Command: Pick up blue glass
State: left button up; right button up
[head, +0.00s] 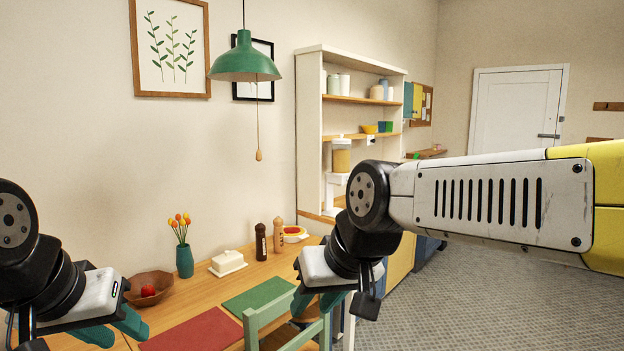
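I cannot make out a blue glass for certain. A small pale blue container (384,88) stands on the upper shelf of the white shelf unit, too small to identify. My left gripper (130,338) is at the bottom left, in front of the table, with its teal fingers apart and nothing seen between them. My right gripper (311,310) hangs near the chair and the green placemat, its teal fingers apart and apparently empty. Both grippers are far from the shelf. My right arm hides part of the room behind it.
The wooden table (205,297) bears a bowl (150,281) with a red fruit, a tulip vase (184,262), a butter dish (228,263), two mills, a red placemat (195,333) and a green placemat (258,298). A green chair (252,325) stands at its front. Floor (470,290) at right is clear.

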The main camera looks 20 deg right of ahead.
aim_at(381, 127)
jog(key=i+l+z, duration=0.35)
jog(key=l, duration=0.15)
jog(key=i+l+z, duration=0.25)
jog(key=l+z, duration=0.15)
jog(key=i+l+z, duration=0.7)
jog(key=i, duration=0.35)
jog(key=i+z, duration=0.4)
jog(key=i, duration=0.3)
jog(key=i+u, duration=0.1)
jog(key=i, duration=0.6)
jog(key=i+u, duration=0.1)
jog(key=i, duration=0.55)
jog(key=i+l+u, duration=0.1)
jog(key=i, duration=0.6)
jog(key=i+u, duration=0.4)
jog(key=i+l+u, duration=0.1)
jog(key=i+u, duration=0.3)
jog(key=i+l+u, duration=0.15)
jog(key=u, duration=0.25)
jog(key=i+l, duration=0.05)
jog(key=i, duration=0.05)
